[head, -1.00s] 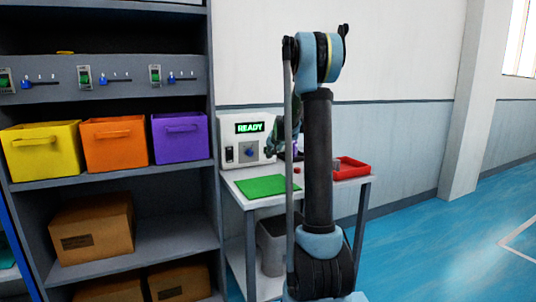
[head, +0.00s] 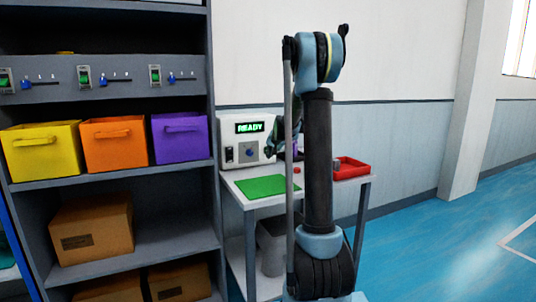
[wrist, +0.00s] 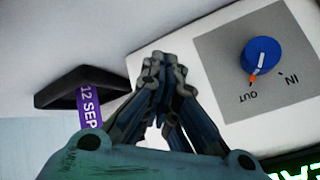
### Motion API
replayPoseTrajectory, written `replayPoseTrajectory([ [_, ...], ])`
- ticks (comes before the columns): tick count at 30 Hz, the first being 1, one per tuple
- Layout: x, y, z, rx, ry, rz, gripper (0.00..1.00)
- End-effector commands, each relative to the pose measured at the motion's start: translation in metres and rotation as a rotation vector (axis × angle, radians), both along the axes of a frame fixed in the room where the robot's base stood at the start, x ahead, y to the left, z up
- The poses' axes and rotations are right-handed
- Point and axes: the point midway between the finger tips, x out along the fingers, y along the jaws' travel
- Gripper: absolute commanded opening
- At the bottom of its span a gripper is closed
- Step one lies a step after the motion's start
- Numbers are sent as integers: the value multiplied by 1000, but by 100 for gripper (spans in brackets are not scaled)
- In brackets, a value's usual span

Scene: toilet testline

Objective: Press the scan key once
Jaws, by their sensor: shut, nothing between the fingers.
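The white machine (head: 262,130) stands at the back of the small table, with a green READY on its display (head: 250,127). A blue knob (head: 251,152) is on its front. In the wrist view the knob (wrist: 262,56) sits on a grey plate marked IN and OUT, its orange pointer towards OUT. My gripper (wrist: 160,62) is shut and empty, with its fingertips in front of the white casing beside the grey plate; contact cannot be told. In the head view it is at the machine's right side, partly behind my arm. I cannot make out a key marked scan.
A dark holder (wrist: 75,88) with a purple 12 SEP label is near the fingers. A green mat (head: 262,187) and red tray (head: 350,168) are on the table (head: 235,181). A shelf (head: 150,222) with coloured bins stands left. The floor at right is clear.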

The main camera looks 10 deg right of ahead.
Motion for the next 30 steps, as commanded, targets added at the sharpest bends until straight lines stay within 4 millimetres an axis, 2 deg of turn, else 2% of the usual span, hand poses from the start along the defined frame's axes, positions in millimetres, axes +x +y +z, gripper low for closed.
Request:
replayPoseTrajectory([
  [30,10,4,2,0,0,0,0],
])
